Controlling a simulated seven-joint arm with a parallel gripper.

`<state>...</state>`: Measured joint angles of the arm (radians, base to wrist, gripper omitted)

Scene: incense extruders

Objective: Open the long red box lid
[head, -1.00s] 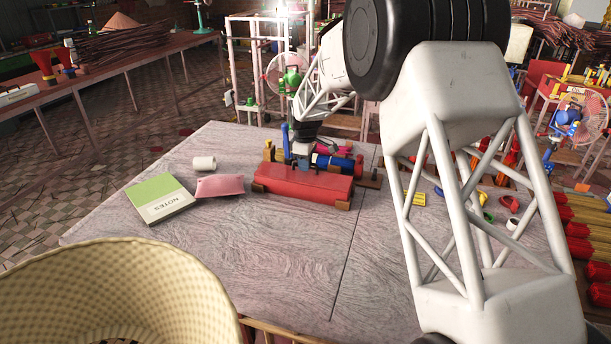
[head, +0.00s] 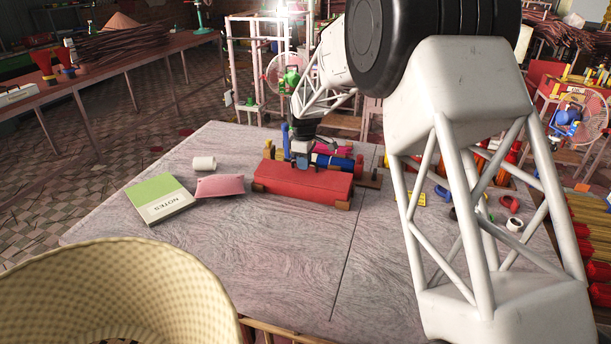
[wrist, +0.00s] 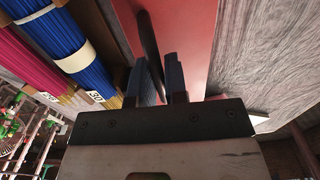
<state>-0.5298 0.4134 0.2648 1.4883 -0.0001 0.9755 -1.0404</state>
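The long red box (head: 303,183) lies on the grey table with its lid on top. The red lid (wrist: 186,30) fills the upper middle of the wrist view, with a thin dark bar (wrist: 148,33) running along it. My gripper (head: 300,160) is at the back side of the box in the head view. Its two blue-grey fingers show in the wrist view (wrist: 162,72), a small distance apart, with the bar reaching down between them. Whether they press on the bar cannot be told. The fingertips are partly hidden in the head view.
Blue and magenta stick bundles (wrist: 80,50) lie close beside the box. A pink pouch (head: 220,185), a green notebook (head: 160,198) and a white roll (head: 204,163) lie to its left. The table (head: 270,250) is clear in front. A woven basket (head: 110,285) stands nearest.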

